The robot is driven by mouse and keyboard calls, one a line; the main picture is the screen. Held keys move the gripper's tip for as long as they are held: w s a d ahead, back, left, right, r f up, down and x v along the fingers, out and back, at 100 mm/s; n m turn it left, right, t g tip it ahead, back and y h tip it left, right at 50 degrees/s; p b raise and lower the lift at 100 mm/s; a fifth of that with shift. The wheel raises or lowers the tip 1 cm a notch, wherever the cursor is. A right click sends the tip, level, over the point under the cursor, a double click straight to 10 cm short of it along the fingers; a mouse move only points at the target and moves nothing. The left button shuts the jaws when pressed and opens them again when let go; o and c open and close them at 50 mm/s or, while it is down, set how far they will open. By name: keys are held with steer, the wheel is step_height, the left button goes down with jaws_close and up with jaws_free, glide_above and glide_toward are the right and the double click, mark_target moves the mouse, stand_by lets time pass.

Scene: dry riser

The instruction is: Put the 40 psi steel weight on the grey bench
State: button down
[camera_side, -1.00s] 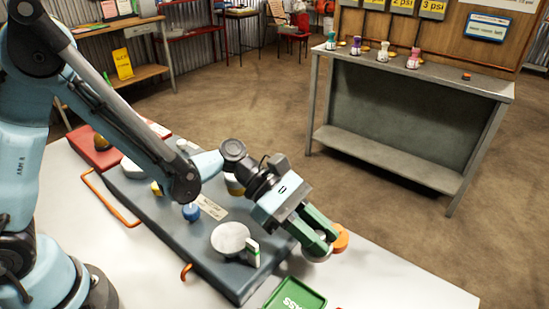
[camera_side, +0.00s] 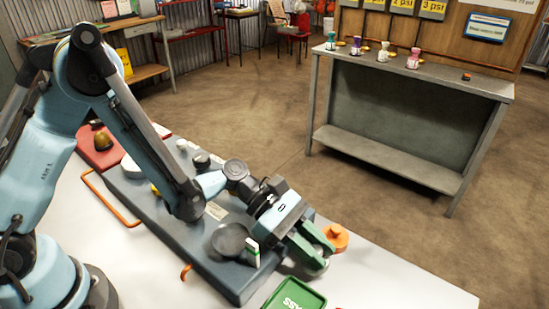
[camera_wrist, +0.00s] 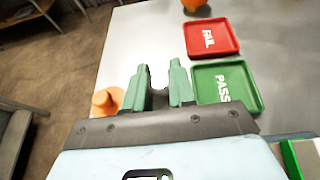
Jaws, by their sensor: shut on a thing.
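My gripper (camera_side: 318,252) has green fingers and is low over the white table, just right of the dark grey panel. The grey bench (camera_side: 345,136) stands apart across the floor at the back right, with a lower shelf and a free stretch of top.
An orange knobbed piece (camera_side: 336,237) stands close beside my fingers. A green PASS tray (camera_wrist: 225,88) and a red FAIL tray (camera_wrist: 212,37) lie on the table. The dark panel (camera_side: 235,286) carries a round disc (camera_side: 230,240).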

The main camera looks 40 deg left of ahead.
steer(key=shift+s+d+f, duration=0.1)
steer(key=shift+f, duration=0.5)
steer(key=c, duration=0.9)
jaws_free()
steer(key=shift+c, duration=0.2)
steer(key=shift+r, duration=0.5)
steer(key=v, duration=1.2)
steer(key=shift+r, duration=0.2)
steer(key=shift+a+r+m+t+y, duration=0.25)
steer(key=shift+a+m+t+y, duration=0.1)
steer(key=shift+m+y, duration=0.3)
steer(key=a+m+t+y, duration=0.1)
steer(key=a+m+y, duration=0.1)
steer(key=a+r+m+t+y, duration=0.1)
steer(key=a+m+y, duration=0.1)
steer(key=m, duration=0.1)
steer(key=s+a+m+t+y, duration=0.1)
steer(key=a+m+y, duration=0.1)
steer(key=shift+s+a+r+m, duration=0.1)
steer(key=shift+a+r+m, duration=0.15)
steer(key=shift+r+m, duration=0.1)
steer(key=s+a+r+m+t+y, duration=0.3)
steer(key=a+m+y, duration=0.3)
steer(key=a+m, duration=0.2)
steer(key=shift+a+m, duration=0.15)
steer(key=shift+m, duration=0.65)
